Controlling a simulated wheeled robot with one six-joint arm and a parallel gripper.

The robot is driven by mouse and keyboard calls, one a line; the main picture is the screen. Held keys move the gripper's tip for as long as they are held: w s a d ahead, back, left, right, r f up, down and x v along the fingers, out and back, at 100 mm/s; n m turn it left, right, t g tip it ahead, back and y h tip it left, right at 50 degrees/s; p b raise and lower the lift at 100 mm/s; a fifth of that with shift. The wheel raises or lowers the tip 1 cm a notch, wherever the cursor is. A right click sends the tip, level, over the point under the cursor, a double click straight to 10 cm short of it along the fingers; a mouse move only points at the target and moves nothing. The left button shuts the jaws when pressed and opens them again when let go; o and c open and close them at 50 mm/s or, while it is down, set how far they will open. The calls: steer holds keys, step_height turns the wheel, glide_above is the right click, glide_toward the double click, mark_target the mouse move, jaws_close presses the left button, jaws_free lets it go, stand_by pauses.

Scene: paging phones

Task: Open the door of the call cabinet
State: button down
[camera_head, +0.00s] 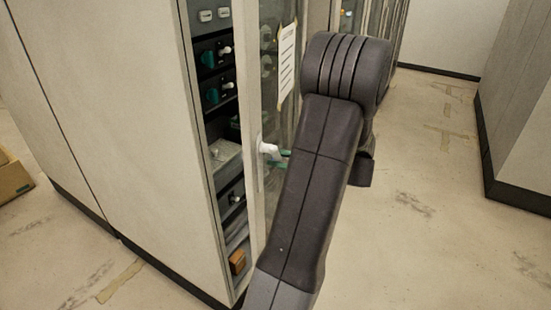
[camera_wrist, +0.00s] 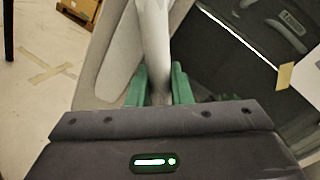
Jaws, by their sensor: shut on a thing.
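The call cabinet (camera_head: 120,130) stands at the left in the head view. Its tall glazed door (camera_head: 247,100) has a pale frame and a paper sheet on the glass. The door appears ajar, with shelves showing uncovered left of its frame. The white door handle (camera_head: 268,149) sits on the frame, and it also shows in the wrist view (camera_wrist: 153,40). My gripper (camera_head: 284,157) is at the handle, mostly hidden behind my arm. In the wrist view, my gripper's green fingers (camera_wrist: 160,88) are shut around the handle's lower end.
Dials and knobs (camera_head: 216,90) and a small wooden block (camera_head: 237,262) are inside the cabinet. Another cabinet (camera_head: 520,120) stands at the right. Bare floor (camera_head: 430,190) lies between them. A cardboard box (camera_head: 12,178) is on the floor at far left.

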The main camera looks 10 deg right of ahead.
steer(key=shift+n+g+y, duration=0.3)
steer(key=shift+n+g, duration=0.2)
steer(key=shift+g, duration=0.3)
steer(key=shift+p+v, duration=0.3)
steer(key=shift+v, duration=2.1)
steer(key=shift+w, duration=0.1)
steer(key=shift+d, duration=0.15)
steer(key=shift+n+g, duration=0.6)
steer(key=shift+g, duration=0.3)
steer(key=shift+s+d+p, duration=0.25)
steer(key=shift+d+p, duration=0.95)
steer(key=shift+d, duration=0.15)
steer(key=shift+s+d+p, duration=0.2)
steer(key=shift+d+p, duration=0.95)
steer(key=shift+d, duration=0.15)
steer(key=shift+y, duration=0.3)
